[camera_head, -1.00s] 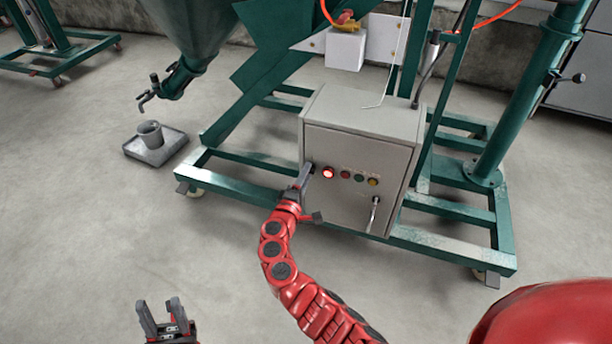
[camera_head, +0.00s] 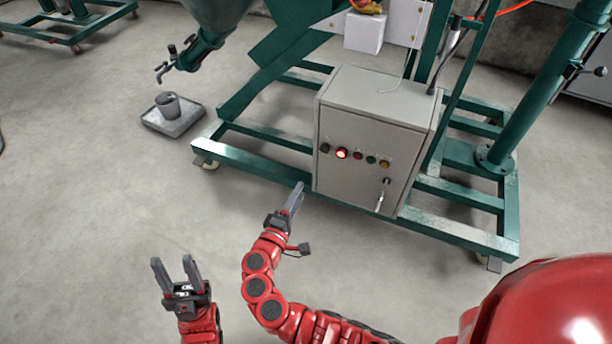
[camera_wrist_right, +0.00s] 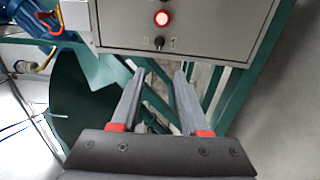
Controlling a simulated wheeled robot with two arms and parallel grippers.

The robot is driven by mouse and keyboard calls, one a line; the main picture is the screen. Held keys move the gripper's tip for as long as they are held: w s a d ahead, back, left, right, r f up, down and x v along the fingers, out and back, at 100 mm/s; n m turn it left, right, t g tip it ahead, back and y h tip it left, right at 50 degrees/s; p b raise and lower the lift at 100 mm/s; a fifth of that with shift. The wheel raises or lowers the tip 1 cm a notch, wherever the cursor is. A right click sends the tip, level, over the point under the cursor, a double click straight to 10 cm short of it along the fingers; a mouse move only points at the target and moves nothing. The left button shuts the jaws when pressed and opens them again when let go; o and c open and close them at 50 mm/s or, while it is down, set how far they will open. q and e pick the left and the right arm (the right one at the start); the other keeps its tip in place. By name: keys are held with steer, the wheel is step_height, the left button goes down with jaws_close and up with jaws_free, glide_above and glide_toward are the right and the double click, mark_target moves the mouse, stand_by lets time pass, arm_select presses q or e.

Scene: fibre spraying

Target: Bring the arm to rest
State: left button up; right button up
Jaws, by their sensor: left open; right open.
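My right gripper (camera_head: 291,201) is open and empty, in front of the lower left of the grey control box (camera_head: 353,157), apart from its panel. In the right wrist view its two fingers (camera_wrist_right: 157,85) stand apart with nothing between them. The box panel shows a lit red lamp (camera_head: 341,153) and a dark knob (camera_head: 325,148) beside it; both also appear in the wrist view, the lamp (camera_wrist_right: 162,18) above the knob (camera_wrist_right: 159,43). My left gripper (camera_head: 174,268) is open and empty, pointing up over the floor at lower left.
The box sits on a green wheeled frame (camera_head: 262,172). A grey tray (camera_head: 189,121) with a cup (camera_head: 167,104) lies on the floor under the hopper's spout (camera_head: 186,58). A handle (camera_head: 383,194) sticks out of the box front.

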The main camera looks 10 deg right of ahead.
steer(key=shift+v, duration=0.8)
steer(key=shift+w+f, duration=0.1)
